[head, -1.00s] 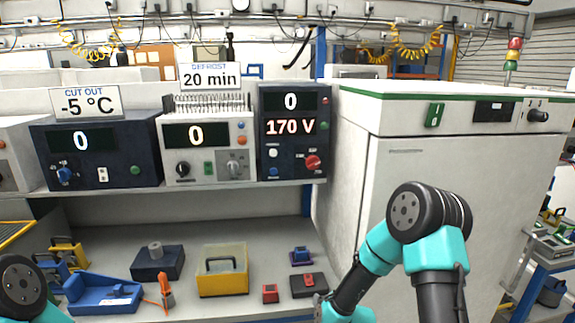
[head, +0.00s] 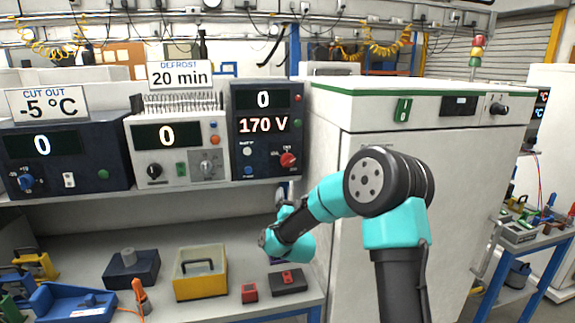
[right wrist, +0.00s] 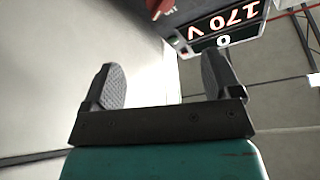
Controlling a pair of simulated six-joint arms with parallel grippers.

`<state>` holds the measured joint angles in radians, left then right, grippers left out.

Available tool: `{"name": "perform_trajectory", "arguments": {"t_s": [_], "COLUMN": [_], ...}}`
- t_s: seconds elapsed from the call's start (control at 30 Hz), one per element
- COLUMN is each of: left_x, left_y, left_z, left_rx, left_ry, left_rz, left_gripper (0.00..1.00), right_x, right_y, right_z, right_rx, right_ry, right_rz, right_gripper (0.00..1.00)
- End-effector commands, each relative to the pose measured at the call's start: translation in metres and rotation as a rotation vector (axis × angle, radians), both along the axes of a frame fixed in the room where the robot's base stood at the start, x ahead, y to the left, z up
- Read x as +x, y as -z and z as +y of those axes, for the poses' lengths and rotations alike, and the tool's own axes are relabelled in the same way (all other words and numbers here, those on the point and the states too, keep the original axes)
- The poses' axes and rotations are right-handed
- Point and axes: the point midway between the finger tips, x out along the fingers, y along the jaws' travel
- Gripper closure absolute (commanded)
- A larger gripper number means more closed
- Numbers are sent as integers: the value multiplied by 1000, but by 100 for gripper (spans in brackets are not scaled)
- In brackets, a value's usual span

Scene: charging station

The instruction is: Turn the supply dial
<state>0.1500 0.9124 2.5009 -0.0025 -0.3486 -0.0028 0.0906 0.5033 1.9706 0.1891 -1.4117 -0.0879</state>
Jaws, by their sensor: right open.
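The supply unit (head: 267,130) is a dark box on the upper shelf, showing 0 and 170 V, with a red dial (head: 288,160) low on its right side. My right gripper (head: 281,193) is just below the unit, small and partly hidden by my wrist in the head view. In the right wrist view its two dark fingers (right wrist: 168,84) are wide apart with nothing between them. The red dial (right wrist: 158,7) shows at the top edge there, beyond the fingertips and apart from them, with the unit's display (right wrist: 220,22) upside down. My left gripper is out of view.
A white unit (head: 178,148) and a dark cut-out unit (head: 65,155) stand left of the supply unit. A large white cabinet (head: 350,240) is close on the right. A yellow box (head: 200,280) and small red and blue tools are on the lower bench.

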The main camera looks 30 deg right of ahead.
Motion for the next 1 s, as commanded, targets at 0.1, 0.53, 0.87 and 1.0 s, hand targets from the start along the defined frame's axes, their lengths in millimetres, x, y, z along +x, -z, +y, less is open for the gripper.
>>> {"name": "perform_trajectory", "arguments": {"t_s": [0.1, 0.53, 0.87, 1.0], "left_x": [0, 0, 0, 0], "left_y": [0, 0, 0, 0], "left_z": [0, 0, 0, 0], "left_rx": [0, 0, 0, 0], "left_ry": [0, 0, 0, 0], "left_rz": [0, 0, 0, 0], "left_gripper": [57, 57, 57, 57], "right_x": [10, 66, 107, 123], "right_y": [-4, -28, -45, -51], "right_z": [-5, -32, -52, -60], "right_rx": [0, 0, 0, 0], "right_ry": [2, 2, 1, 0], "right_rz": [-2, -2, -1, 1], "right_gripper": [16, 16, 16, 16]}}
